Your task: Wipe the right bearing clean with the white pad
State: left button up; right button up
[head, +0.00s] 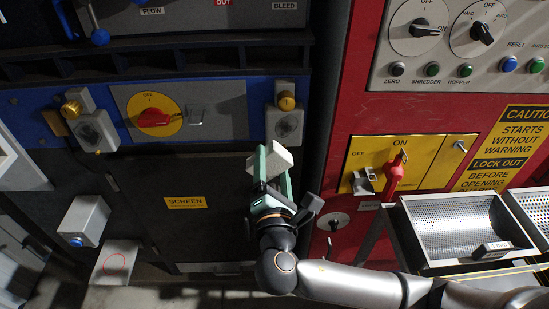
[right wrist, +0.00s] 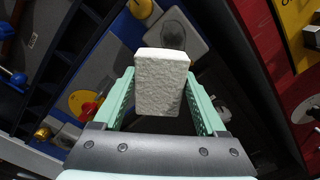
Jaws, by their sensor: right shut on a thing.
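The right bearing (head: 285,128) is a grey block on the blue panel, with a brass cap (head: 287,101) on top and a dark smudge on its face. It also shows in the right wrist view (right wrist: 192,38), smudge visible above the pad. My right gripper (head: 268,165) is shut on the white pad (head: 282,155), a pale rough block. The pad stands up between the fingers in the right wrist view (right wrist: 161,85). The pad is just below the bearing in the head view; I cannot tell whether they touch. My left gripper is not in view.
The left bearing (head: 95,132) also has a dark smudge. A red rotary switch (head: 158,117) sits between the bearings. A red handle (head: 394,176) sticks out on the red cabinet at right. Perforated trays (head: 455,228) stand at lower right.

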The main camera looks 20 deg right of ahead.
send_near(271, 126)
jog(key=shift+x, duration=1.2)
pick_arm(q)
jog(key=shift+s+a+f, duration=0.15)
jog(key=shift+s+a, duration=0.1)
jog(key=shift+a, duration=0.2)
pick_arm(e)
jog(key=shift+x, duration=1.1)
jog(key=shift+x, duration=1)
